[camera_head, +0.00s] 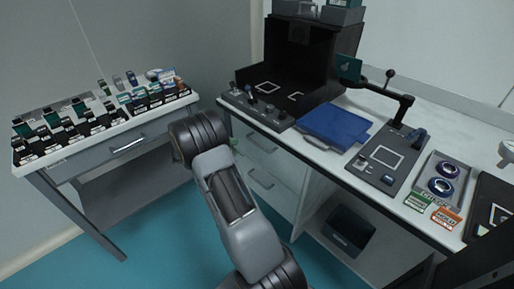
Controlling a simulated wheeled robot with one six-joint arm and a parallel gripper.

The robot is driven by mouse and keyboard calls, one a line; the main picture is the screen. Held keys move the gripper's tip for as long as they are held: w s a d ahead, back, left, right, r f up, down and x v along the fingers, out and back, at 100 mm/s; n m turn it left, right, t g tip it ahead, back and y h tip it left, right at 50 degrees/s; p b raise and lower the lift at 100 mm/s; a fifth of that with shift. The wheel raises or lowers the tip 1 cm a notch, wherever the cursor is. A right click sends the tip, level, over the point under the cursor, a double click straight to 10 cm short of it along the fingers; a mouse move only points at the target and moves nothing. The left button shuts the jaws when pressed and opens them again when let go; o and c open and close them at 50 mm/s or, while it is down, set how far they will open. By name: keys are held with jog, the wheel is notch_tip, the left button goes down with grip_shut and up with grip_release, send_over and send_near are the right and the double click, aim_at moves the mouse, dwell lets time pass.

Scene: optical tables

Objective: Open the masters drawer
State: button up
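A drawer with a metal handle (128,144) sits under the top of the left table and looks shut. A white drawer unit under the right bench has an upper drawer (258,143) and a lower drawer (261,180), each with a bar handle, and both look shut. No label naming the masters drawer is readable. My arm reaches up between the left table and the drawer unit and covers part of the unit. My gripper does not show.
The left table (45,170) carries rows of small labelled items. The right bench (345,167) holds a black open enclosure (305,55), a blue case (333,125), a dark plate with a jointed stand, and a tray with two rings (441,187). A dark bin (350,228) stands below.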

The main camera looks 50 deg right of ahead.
aim_at(257, 144)
jog(key=b+x, duration=0.2)
jog(key=x, duration=0.8)
jog(key=shift+c, duration=0.3)
grip_shut()
